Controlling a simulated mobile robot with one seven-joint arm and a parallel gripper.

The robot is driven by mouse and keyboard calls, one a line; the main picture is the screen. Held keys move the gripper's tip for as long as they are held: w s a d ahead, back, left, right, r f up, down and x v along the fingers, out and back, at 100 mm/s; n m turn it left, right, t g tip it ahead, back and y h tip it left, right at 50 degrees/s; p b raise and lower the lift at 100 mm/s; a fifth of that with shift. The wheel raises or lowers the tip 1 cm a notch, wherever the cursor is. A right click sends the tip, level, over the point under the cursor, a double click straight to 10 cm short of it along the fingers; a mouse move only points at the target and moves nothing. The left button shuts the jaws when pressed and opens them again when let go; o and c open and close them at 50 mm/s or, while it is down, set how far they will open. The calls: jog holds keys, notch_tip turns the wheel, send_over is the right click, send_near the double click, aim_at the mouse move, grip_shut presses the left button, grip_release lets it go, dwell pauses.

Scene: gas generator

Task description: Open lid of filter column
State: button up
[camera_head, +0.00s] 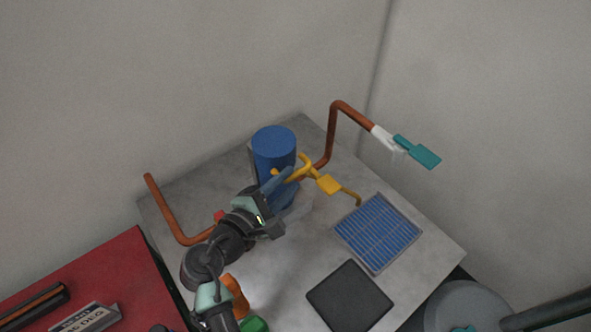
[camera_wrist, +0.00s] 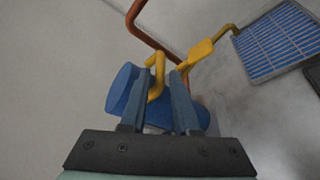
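The blue filter column (camera_head: 273,148) stands upright on the grey table, with a flat blue top that looks closed. A yellow handle (camera_head: 328,184) with a curved, hook-like end sits at its right side; it also shows in the wrist view (camera_wrist: 196,54). My gripper (camera_head: 287,173) is at the column's front right, at the curved end of the handle. In the wrist view its two blue fingers (camera_wrist: 163,73) stand apart, with the yellow hook between them. A small gap shows at the right finger. The blue column (camera_wrist: 122,88) lies behind the fingers, which partly hide it.
A copper pipe (camera_head: 333,130) rises behind the column towards a white and teal valve (camera_head: 415,151). Another copper pipe (camera_head: 163,208) stands at the left. A blue slatted panel (camera_head: 378,233) and a dark square plate (camera_head: 349,297) lie on the grey table (camera_head: 310,262). A red surface (camera_head: 118,275) is at lower left.

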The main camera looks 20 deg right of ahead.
aim_at(291, 179)
jog(key=shift+x, duration=1.75)
grip_shut()
